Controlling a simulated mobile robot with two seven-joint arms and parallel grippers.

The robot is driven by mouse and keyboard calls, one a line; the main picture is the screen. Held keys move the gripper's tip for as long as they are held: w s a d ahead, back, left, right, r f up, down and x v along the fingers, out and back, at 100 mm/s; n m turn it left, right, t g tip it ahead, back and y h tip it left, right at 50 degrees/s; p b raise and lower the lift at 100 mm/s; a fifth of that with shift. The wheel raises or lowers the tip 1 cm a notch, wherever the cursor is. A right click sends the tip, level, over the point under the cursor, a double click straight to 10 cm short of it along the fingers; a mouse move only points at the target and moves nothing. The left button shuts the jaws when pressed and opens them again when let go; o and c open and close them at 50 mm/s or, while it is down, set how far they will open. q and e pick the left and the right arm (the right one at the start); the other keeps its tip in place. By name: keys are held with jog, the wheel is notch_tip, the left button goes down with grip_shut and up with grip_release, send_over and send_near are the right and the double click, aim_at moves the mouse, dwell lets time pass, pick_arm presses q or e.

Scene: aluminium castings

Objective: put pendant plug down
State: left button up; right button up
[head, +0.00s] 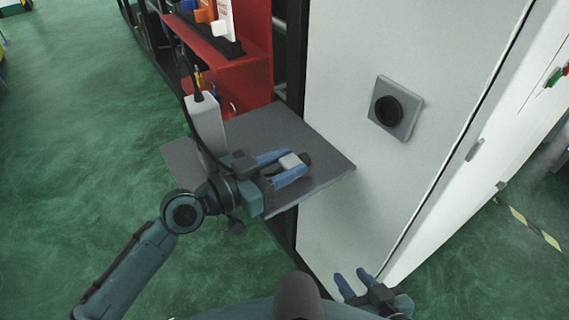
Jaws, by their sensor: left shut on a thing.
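The pendant plug (289,161) is a small light grey block with a dark end, held between the blue fingers of my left gripper (295,163). The gripper is shut on it, over the grey shelf (333,171); I cannot tell whether the plug touches the shelf. The fingers hide part of the plug. A grey square socket plate (410,120) with a dark round opening is on the pale cabinet wall, right of and above the gripper. My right gripper (351,276) is at the bottom, its fingers apart and nothing between them.
A light grey box (206,124) with a dark cable stands at the shelf's left side, close to my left wrist. A red rack (235,85) with small items is behind the shelf. The pale cabinet (335,100) bounds the right. The shelf's right part is bare.

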pick_arm(q)
jog(key=shift+f+b, duration=0.6)
jog(key=shift+b, duration=0.1)
jog(key=o, duration=1.2)
jog(key=shift+c, duration=0.2)
jog(key=shift+r, duration=0.1)
